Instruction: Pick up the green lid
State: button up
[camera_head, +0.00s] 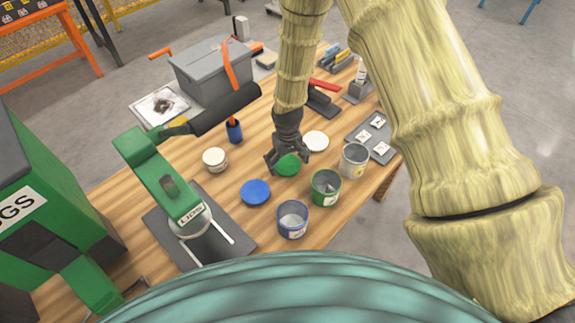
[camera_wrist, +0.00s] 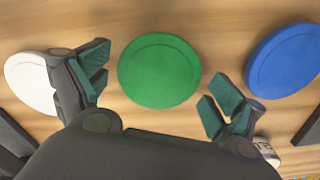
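The green lid (camera_head: 288,165) is a flat round disc lying on the wooden table, partly behind my gripper (camera_head: 278,163) in the head view. In the wrist view the green lid (camera_wrist: 159,70) lies whole on the wood between and beyond the two fingers. My gripper (camera_wrist: 155,95) is open, with its green-padded fingers spread wide to the left and right of the lid. Nothing is between the pads except the view of the lid, and I see no clear contact. How high the fingertips are above the table is hard to tell.
A blue lid (camera_head: 255,192) and a white lid (camera_head: 317,141) lie on either side of the green one. Green (camera_head: 326,187), blue (camera_head: 292,219) and white (camera_head: 354,160) cans stand close in front and to the right. A green lid press (camera_head: 165,185) stands at the left.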

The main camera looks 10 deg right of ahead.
jog(key=shift+w+f, duration=0.15)
jog(key=shift+f, duration=0.05)
jog(key=c, duration=0.5)
jog(key=shift+r, duration=0.1)
jog(key=shift+r, duration=0.15)
